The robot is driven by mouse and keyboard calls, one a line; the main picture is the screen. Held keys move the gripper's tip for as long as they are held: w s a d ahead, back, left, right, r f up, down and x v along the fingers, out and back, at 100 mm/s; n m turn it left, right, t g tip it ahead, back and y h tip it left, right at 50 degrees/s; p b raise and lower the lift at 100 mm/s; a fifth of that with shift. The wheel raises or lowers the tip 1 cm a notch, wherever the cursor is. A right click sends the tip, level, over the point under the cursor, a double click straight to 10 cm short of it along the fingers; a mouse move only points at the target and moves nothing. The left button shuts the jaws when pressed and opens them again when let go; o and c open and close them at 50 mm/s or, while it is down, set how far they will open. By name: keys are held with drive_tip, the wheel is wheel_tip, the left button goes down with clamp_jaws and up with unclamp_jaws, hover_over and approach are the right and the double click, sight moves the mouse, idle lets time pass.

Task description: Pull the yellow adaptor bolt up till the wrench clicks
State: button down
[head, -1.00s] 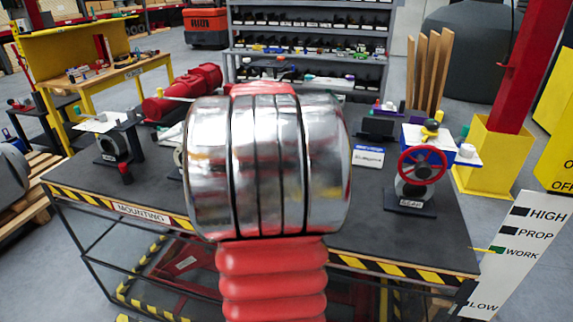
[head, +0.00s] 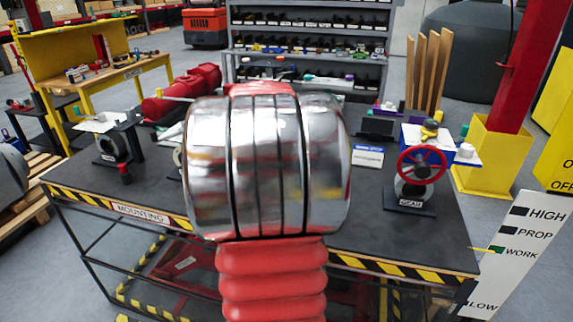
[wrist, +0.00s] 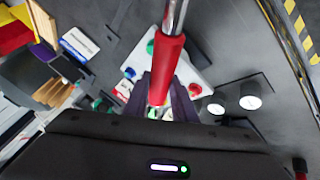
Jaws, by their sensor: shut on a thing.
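In the wrist view, my gripper (wrist: 162,105) has dark fingers shut on a red handle (wrist: 167,65) with a shiny metal shaft (wrist: 175,14), which looks like the wrench. The shaft runs out at the top edge, so its far end is out of view. No yellow bolt shows clearly in the wrist view. My silver arm joint and red bellows hide the middle of the head view, and my gripper is hidden there.
The GEAR stand has a red handwheel (head: 422,164) and stands on the dark table (head: 385,235). Another stand (head: 112,148) is at the table's left. A HIGH/PROP/WORK/LOW board (head: 510,260) is at the right. In the wrist view, a white plate (wrist: 196,73) with coloured knobs lies below the handle.

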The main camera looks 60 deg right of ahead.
drive_tip(key=shift+f, duration=0.9)
idle(0.7)
drive_tip(key=shift+w+a+m+g, duration=0.35)
drive_tip(key=shift+w+m, duration=0.15)
drive_tip(key=shift+w, duration=0.2)
drive_tip(key=shift+w+a, duration=0.15)
drive_tip(key=shift+w, duration=0.1)
drive_tip(key=shift+w+a+m+g, duration=0.25)
drive_tip(key=shift+w+m, duration=0.1)
drive_tip(key=shift+m, duration=0.15)
drive_tip(key=shift+w+a, duration=0.1)
drive_tip(key=shift+w, duration=0.15)
idle(0.4)
drive_tip(key=shift+w+a+m, duration=0.1)
drive_tip(key=shift+w+m, duration=0.2)
drive_tip(key=shift+m, duration=0.1)
drive_tip(key=shift+w+a+m+g, duration=0.3)
drive_tip(key=shift+w+m+g, duration=0.4)
drive_tip(key=shift+w, duration=0.1)
drive_tip(key=shift+w+a+m+g, duration=0.2)
drive_tip(key=shift+w+m+g, duration=0.2)
drive_tip(key=shift+w+m, duration=0.6)
drive_tip(key=shift+w+y, duration=0.4)
